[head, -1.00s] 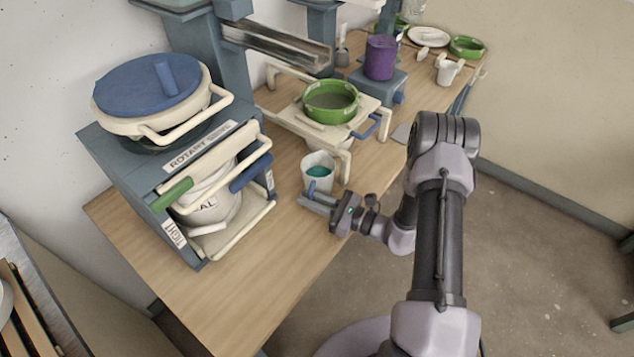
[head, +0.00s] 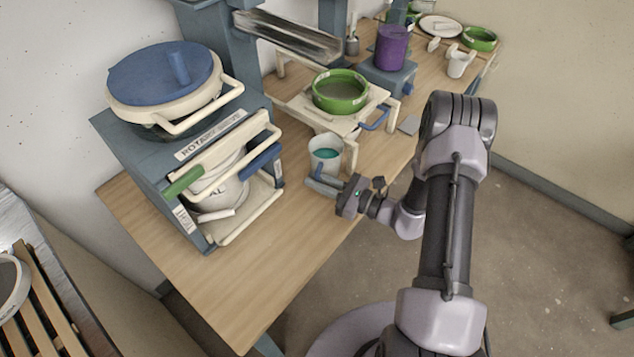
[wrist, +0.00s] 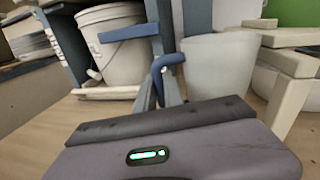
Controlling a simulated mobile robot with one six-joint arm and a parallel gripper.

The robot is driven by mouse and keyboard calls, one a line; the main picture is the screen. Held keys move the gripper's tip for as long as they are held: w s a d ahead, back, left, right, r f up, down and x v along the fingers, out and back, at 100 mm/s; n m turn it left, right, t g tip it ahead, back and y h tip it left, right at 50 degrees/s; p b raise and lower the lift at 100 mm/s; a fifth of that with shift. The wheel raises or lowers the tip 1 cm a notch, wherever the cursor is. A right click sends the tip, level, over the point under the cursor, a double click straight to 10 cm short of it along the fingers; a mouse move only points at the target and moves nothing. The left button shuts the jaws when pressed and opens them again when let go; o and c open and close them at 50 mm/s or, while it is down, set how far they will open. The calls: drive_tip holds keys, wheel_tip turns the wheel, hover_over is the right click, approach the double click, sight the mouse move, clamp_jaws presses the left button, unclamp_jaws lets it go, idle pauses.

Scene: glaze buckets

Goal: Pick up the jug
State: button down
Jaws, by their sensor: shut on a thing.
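The jug (head: 326,150) is a pale cup with teal liquid inside and a blue handle on its near side. It is upright at the front of the small cream stand in the head view. In the wrist view the jug (wrist: 218,66) fills the middle right, with its blue handle (wrist: 168,62) facing me. My gripper (head: 322,186) reaches in from the right at the handle. In the wrist view my gripper's fingers (wrist: 160,92) are closed around the lower part of the handle. Whether the jug's base touches the table is hard to tell.
The cream stand (head: 351,122) with a green sieve (head: 340,92) is close behind the jug. A blue-grey machine (head: 150,160) holding a white bucket (head: 222,195) stands to the left. The wooden table (head: 222,290) is clear at the front.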

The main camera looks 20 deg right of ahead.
drive_tip(key=s+d+r+p, duration=0.1)
drive_tip(key=s, duration=0.6)
drive_tip(key=s+d+p, duration=0.2)
drive_tip(key=s, duration=0.6)
drive_tip(key=shift+s+d+r, duration=0.3)
drive_tip(key=shift+r, duration=0.05)
idle(0.9)
